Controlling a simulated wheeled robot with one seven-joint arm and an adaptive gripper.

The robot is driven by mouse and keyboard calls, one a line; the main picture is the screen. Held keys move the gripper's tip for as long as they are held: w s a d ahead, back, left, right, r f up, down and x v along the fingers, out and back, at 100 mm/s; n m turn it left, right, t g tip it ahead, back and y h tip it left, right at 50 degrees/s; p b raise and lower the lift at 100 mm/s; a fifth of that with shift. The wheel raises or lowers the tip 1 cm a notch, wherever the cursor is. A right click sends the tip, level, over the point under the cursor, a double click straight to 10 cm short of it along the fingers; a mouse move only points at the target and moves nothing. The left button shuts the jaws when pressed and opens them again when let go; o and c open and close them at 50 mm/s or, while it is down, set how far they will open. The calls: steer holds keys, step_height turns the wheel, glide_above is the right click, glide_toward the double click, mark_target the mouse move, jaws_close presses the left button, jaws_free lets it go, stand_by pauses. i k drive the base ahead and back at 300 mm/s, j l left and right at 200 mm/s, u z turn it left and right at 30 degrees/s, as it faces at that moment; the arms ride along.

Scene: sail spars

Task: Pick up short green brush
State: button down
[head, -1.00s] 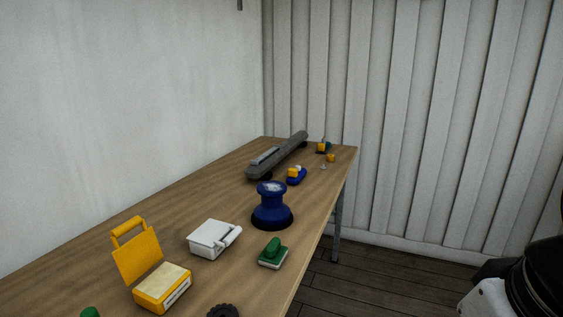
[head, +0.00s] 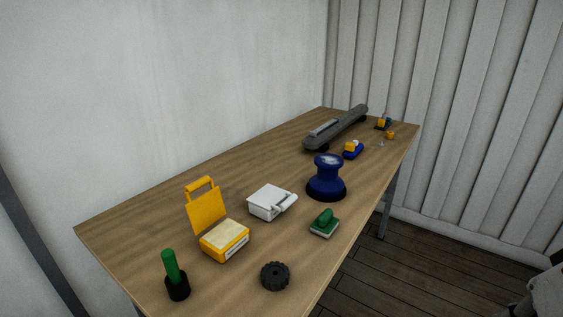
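Two green items could be the short green brush; I cannot tell which from the head view. One (head: 171,272) stands upright at the table's near left corner, with a green stick-like handle on a black round base. The other (head: 325,222) is a low block with a green grip on a green and pale base, near the table's right edge. Both rest on the table and nothing touches them. My gripper is not in view; only part of my arm shows at the lower right edge, apart from the table.
The wooden table (head: 150,235) also holds an open yellow box (head: 225,240), a black wheel (head: 275,276), a white case (head: 270,201), a blue spool-like object (head: 327,178) and a long grey object (head: 335,128). Small blue and yellow items lie farther back. Floor (head: 400,275) right of the table is clear.

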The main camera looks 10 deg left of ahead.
mark_target(168, 255)
steer(key=k+j+u, duration=0.1)
steer(key=u, duration=1.15)
steer(key=l+z, duration=0.35)
steer(key=i+l+z, duration=0.15)
steer(key=l+z, duration=0.15)
steer(key=l, duration=0.1)
